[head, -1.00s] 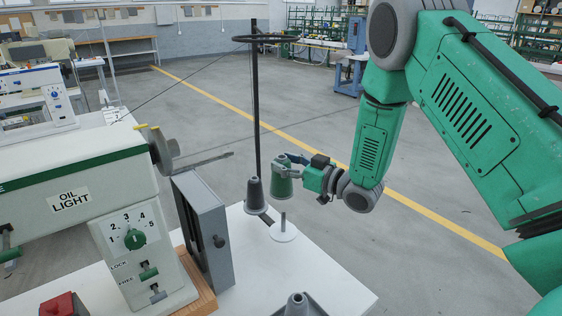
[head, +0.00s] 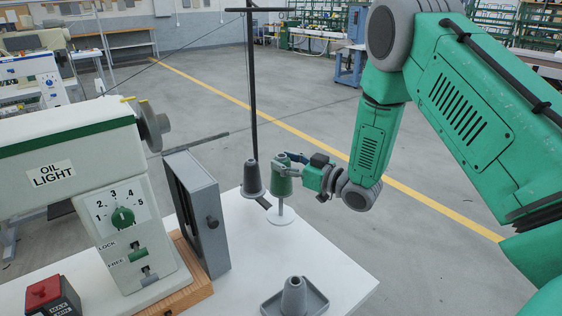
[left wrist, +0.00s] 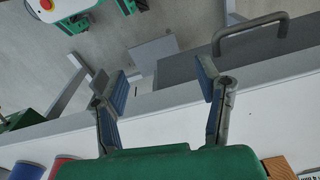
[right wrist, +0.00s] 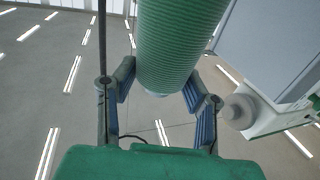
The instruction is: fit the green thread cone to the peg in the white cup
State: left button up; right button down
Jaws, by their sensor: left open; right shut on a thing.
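The green thread cone (head: 282,183) is upright in my right gripper (head: 287,163), directly above the white cup (head: 280,218) in the head view. The peg (head: 281,206) stands up from the cup. Its lower part shows below the cone and its top is hidden behind or inside the cone; I cannot tell how far it is inside. In the right wrist view the ribbed cone (right wrist: 178,40) is between both fingers of the gripper (right wrist: 160,90). My left gripper (left wrist: 160,82) is open and empty in the left wrist view, out of the head view.
A dark grey cone (head: 252,180) stands close left of the cup by a tall black thread stand (head: 252,90). Another grey cone on a tray (head: 294,295) is at the front. The sewing machine (head: 70,180) and a grey box (head: 197,215) are left. White table (head: 245,265) is clear between.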

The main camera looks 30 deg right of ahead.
aim_at(290, 191)
jog(key=shift+d+f, duration=0.1)
jog(key=shift+d, duration=0.25)
jog(key=shift+a+r, duration=0.2)
jog(key=shift+a, duration=0.9)
pick_arm(q)
jog(key=shift+d+r, duration=0.15)
jog(key=shift+d, duration=0.1)
pick_arm(e)
jog(key=shift+d+f, duration=0.15)
jog(key=shift+d, duration=0.35)
pick_arm(q)
jog(key=shift+a, duration=0.4)
pick_arm(e)
jog(key=shift+s+a, duration=0.1)
jog(key=shift+a, duration=0.2)
pick_arm(q)
jog(key=shift+d, duration=0.3)
pick_arm(e)
jog(key=shift+d, duration=0.5)
pick_arm(q)
jog(key=shift+a, duration=0.15)
pick_arm(e)
jog(key=shift+a+f, duration=0.1)
jog(key=shift+a, duration=0.05)
pick_arm(q)
jog(key=shift+f, duration=0.3)
pick_arm(e)
jog(key=shift+f, duration=0.25)
pick_arm(q)
jog(key=shift+r, duration=0.1)
